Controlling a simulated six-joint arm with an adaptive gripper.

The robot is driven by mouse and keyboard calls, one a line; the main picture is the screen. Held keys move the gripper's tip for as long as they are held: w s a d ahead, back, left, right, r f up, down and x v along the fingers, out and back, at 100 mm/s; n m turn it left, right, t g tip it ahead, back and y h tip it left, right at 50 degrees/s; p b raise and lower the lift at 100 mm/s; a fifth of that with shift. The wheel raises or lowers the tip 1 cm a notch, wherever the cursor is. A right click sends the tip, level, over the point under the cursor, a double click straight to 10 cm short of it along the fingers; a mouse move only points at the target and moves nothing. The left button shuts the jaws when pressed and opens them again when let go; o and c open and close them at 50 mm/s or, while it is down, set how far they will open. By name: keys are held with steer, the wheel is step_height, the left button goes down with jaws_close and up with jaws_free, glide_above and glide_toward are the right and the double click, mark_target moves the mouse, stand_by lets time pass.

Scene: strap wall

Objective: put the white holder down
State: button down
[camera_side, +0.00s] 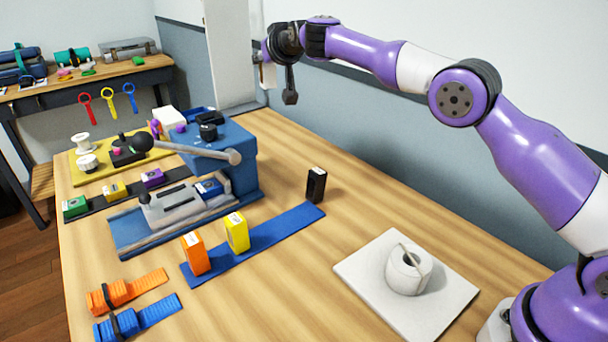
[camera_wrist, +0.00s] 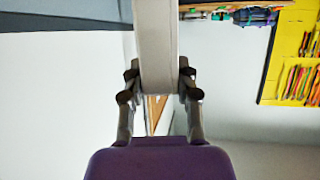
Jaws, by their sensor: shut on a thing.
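My gripper (camera_side: 268,58) is raised high near the back wall, well above the table. In the wrist view, my gripper (camera_wrist: 158,82) has its two fingers closed against the sides of a pale, white-grey upright piece, which I take to be the white holder (camera_wrist: 156,40). In the side view only a small light part of the holder (camera_side: 268,76) shows at the fingers, and the rest is hidden or too small to tell. It is clear of the table.
A white square plate (camera_side: 375,270) with a white cup (camera_side: 408,278) lies on the right of the table. A blue strap machine (camera_side: 232,160) stands behind a blue strip (camera_side: 275,236) with orange, yellow and black boxes. Bare wood lies between strip and plate.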

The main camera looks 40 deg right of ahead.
steer(key=shift+s+a+r, duration=0.15)
steer(key=shift+a+r, duration=0.25)
steer(key=shift+r, duration=0.4)
steer(key=s+a+n+y, duration=0.1)
steer(key=s+a+y, duration=0.1)
steer(key=s+a, duration=1.5)
steer(key=s+a+n, duration=0.1)
steer(key=s+a, duration=0.1)
steer(key=s, duration=0.8)
step_height(320, 180, down, 11)
steer(key=shift+y, duration=0.4)
steer(key=shift+w+d+f, duration=1.3)
steer(key=shift+w+f, duration=0.15)
steer(key=shift+f, duration=0.4)
steer(key=shift+w+d+f, duration=1.35)
steer(key=shift+w+f, duration=0.05)
steer(key=shift+f, duration=0.5)
steer(key=shift+w+d+f, duration=1.3)
steer(key=shift+w+f, duration=0.15)
steer(key=shift+f, duration=0.4)
